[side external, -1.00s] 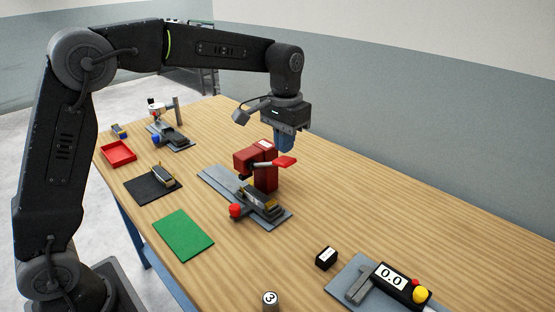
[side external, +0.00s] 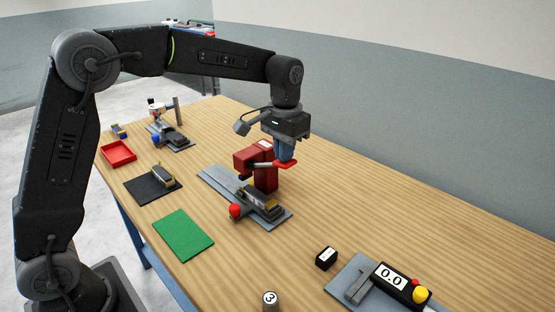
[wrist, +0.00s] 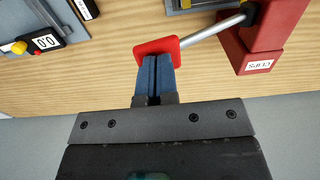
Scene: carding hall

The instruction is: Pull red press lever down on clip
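The red press (side external: 252,160) stands upright on a grey plate mid-table; in the wrist view its label (wrist: 259,65) reads CLIPS. Its lever is a metal rod (wrist: 213,30) ending in a flat red paddle (wrist: 143,47), also seen in the side view (side external: 291,164). A dark clip-like piece with yellow parts (side external: 262,202) lies on the plate in front of the press. My gripper (wrist: 155,60) points down with its blue fingers shut together, nothing visible between them. Its fingertips (side external: 284,159) are at the top of the paddle and appear to touch it; exact contact is hidden.
A red knob (side external: 235,211) sits beside the press plate. A green mat (side external: 184,236), a black mat (side external: 139,191) and a red tray (side external: 118,153) lie left. A display unit (side external: 391,278) and small black box (side external: 326,258) are at front right. The table right of the press is clear.

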